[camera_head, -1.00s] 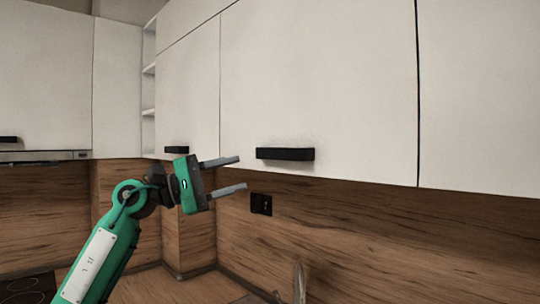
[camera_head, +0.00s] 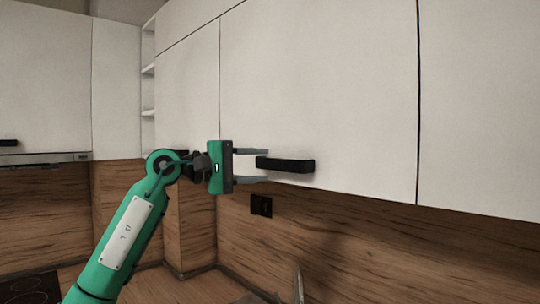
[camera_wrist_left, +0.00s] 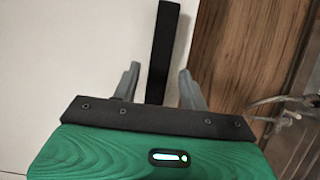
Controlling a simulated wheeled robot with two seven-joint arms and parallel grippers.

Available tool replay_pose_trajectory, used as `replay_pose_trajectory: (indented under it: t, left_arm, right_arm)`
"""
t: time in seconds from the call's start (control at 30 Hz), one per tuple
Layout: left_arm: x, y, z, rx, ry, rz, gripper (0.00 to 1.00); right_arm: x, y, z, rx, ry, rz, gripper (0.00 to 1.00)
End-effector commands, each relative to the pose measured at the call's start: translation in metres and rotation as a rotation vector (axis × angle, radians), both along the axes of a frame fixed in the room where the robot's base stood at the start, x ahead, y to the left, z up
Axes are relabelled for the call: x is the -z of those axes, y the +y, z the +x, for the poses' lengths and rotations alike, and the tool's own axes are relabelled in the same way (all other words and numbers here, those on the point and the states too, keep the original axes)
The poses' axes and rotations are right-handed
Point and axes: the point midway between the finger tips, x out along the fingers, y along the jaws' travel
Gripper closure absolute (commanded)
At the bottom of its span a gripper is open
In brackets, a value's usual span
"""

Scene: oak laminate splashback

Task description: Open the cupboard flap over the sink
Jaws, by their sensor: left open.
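The cupboard flap (camera_head: 350,90) over the sink is a white panel, and it is closed. Its black bar handle (camera_head: 285,165) sits near its lower edge. My left gripper (camera_head: 268,166) is open, with its two grey fingers pointing right at the handle's left end, one finger higher and one lower. In the left wrist view the handle (camera_wrist_left: 163,50) lies between and beyond the fingertips (camera_wrist_left: 160,82). I cannot tell whether a finger touches it. My right gripper is not in view.
A black socket (camera_head: 261,205) is on the oak splashback (camera_head: 370,235) below the flap. The tap (camera_head: 298,285) shows at the bottom edge. Another white cupboard door (camera_head: 187,90) and open shelves (camera_head: 148,90) are on the left. A hob (camera_head: 30,288) is at lower left.

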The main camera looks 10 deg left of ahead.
Motion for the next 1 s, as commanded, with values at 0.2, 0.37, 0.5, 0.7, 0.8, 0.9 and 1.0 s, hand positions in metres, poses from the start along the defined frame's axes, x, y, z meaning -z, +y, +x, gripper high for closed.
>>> replay_pose_trajectory:
  t: [0.2,0.37,0.5,0.7,0.8,0.9,1.0]
  left_arm:
    - [-0.001,-0.024,0.016,0.001,0.001,-0.001,0.56]
    - [0.0,-0.029,0.02,0.0,0.0,-0.001,0.56]
    - [0.001,-0.029,0.02,0.0,-0.001,-0.001,0.56]
    - [0.001,-0.029,0.02,0.0,-0.001,-0.001,0.76]
    - [0.001,-0.029,0.02,0.0,0.0,0.0,0.96]
    - [0.001,-0.029,0.02,0.0,0.001,-0.001,1.0]
    - [0.001,-0.029,0.02,0.0,0.001,0.0,1.0]
  right_arm:
    - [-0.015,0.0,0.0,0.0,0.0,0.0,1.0]
    - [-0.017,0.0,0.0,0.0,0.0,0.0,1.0]
    - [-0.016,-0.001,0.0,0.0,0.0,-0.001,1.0]
    - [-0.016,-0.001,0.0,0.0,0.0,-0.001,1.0]
    - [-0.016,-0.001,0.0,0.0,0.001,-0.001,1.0]
    - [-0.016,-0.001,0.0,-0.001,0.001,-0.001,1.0]
    - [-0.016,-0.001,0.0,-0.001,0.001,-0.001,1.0]
